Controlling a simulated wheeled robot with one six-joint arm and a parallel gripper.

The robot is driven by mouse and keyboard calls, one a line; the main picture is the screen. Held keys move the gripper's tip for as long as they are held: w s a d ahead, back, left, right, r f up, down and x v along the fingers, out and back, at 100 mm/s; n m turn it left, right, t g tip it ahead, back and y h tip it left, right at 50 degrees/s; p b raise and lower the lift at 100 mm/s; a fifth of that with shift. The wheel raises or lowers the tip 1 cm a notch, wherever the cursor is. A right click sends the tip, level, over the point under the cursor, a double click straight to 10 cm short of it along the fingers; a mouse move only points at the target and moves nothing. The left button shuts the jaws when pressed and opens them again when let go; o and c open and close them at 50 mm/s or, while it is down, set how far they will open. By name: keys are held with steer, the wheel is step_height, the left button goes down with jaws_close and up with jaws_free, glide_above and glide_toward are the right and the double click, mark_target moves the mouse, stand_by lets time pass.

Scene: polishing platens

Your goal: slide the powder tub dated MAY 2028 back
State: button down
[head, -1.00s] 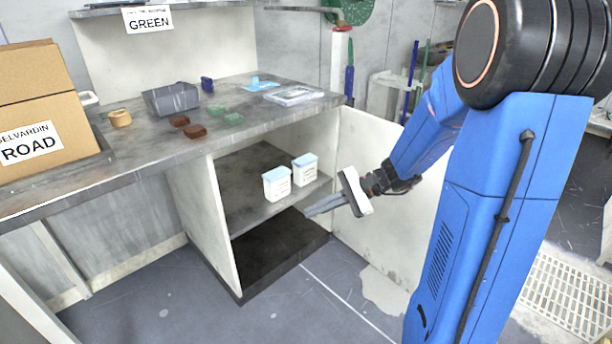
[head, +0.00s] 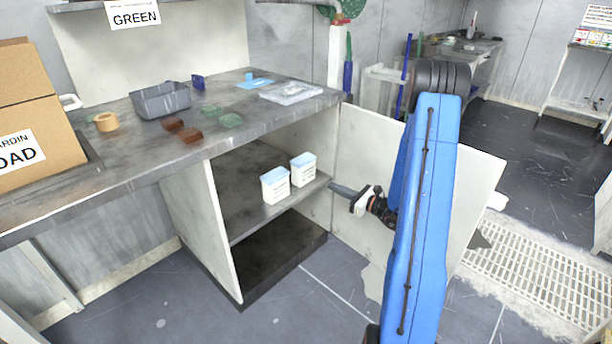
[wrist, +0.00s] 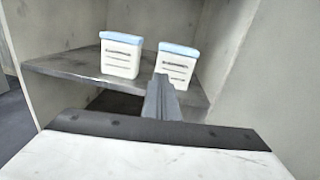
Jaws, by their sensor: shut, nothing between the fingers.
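Two white tubs with pale blue lids stand on the cabinet's middle shelf (head: 245,228), close to its front edge. One is the left tub (head: 275,186), the other the right tub (head: 303,170); they also show in the wrist view, left (wrist: 120,56) and right (wrist: 175,66). Dark lines of print mark their fronts, too small to read, so I cannot tell which is dated MAY 2028. My gripper (head: 335,187) is shut and empty, just in front of and to the right of the right tub. In the wrist view its fingers (wrist: 160,88) overlap that tub's lower left; contact is unclear.
The cabinet's open door (head: 440,170) stands to the right of my gripper. The worktop (head: 90,165) above carries a grey bin (head: 162,100), brown blocks and a clear tray (head: 290,93). The shelf behind the tubs looks clear.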

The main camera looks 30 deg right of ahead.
mark_target(308, 173)
steer(key=shift+m+t+h, duration=0.4)
steer(key=shift+m+h, duration=0.3)
steer(key=shift+m, duration=0.1)
steer(key=w, duration=0.4)
steer(key=w+a+f, duration=0.1)
steer(key=w, duration=0.4)
steer(key=w+a+f, duration=0.1)
steer(key=w, duration=0.4)
steer(key=shift+a+f, duration=0.15)
